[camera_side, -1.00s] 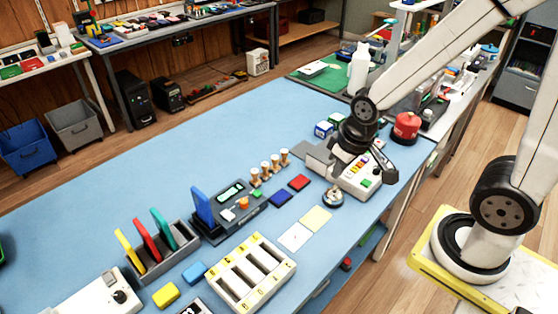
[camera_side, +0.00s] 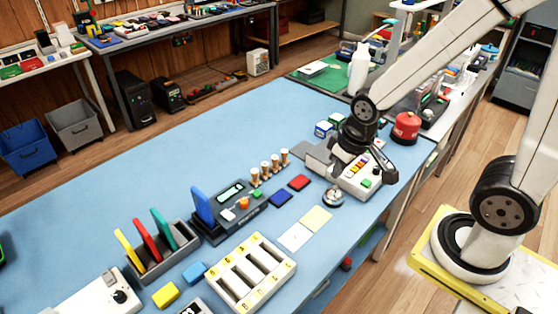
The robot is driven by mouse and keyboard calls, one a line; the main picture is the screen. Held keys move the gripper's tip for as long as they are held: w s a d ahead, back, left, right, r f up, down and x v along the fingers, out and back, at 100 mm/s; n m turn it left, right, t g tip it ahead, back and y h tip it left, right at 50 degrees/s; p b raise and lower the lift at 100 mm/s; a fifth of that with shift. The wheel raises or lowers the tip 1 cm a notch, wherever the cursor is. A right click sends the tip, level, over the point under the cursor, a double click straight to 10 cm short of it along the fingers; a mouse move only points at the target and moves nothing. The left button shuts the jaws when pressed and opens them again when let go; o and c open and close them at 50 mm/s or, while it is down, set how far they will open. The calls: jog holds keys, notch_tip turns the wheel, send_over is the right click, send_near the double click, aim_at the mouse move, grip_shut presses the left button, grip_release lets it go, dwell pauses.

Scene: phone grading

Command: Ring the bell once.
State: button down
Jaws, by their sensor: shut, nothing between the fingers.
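The bell (camera_side: 333,198), a small silver dome on a dark base, stands on the blue table near its right edge. My gripper (camera_side: 334,176) points down just above the bell, with a small gap that is hard to judge from this angle. The fingers are small and partly blurred against the white box behind them, but they look shut and empty.
A white box with coloured buttons (camera_side: 362,180) stands close to the right of the gripper. A slotted white tray (camera_side: 250,272) is nearer the front.

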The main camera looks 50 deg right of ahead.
jog(key=m+t+y, duration=0.4)
jog(key=m+y, duration=0.2)
jog(key=m, duration=1.3)
send_over(335, 187)
jog(key=d, duration=0.1)
jog(key=f, duration=0.4)
jog(key=shift+s+f, duration=0.2)
jog(key=shift+f, duration=0.2)
jog(key=shift+f, duration=4.4)
